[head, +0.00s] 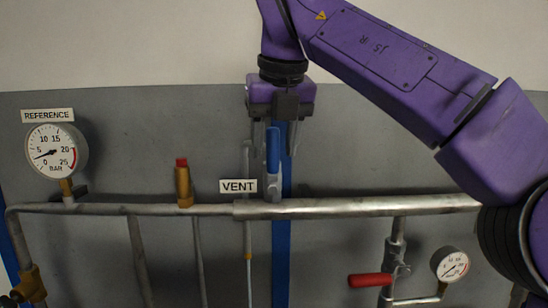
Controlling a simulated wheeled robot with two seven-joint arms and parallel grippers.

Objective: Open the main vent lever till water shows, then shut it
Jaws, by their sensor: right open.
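The vent lever (273,160) has a blue handle and stands upright just above the thick horizontal pipe (340,208), to the right of the white VENT label (238,186). My right gripper (279,148) comes down from above with its fingers pointing down. It is open, with one finger on each side of the upper part of the blue handle. In this view there are gaps between the fingers and the handle. I cannot tell whether the handle is fully between them in depth. My left gripper is not in view.
A REFERENCE gauge (57,151) is at the left, with a red-capped brass fitting (183,183) beside it. A red lever (370,280) and a smaller gauge (450,264) are at lower right. My right arm covers the upper right.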

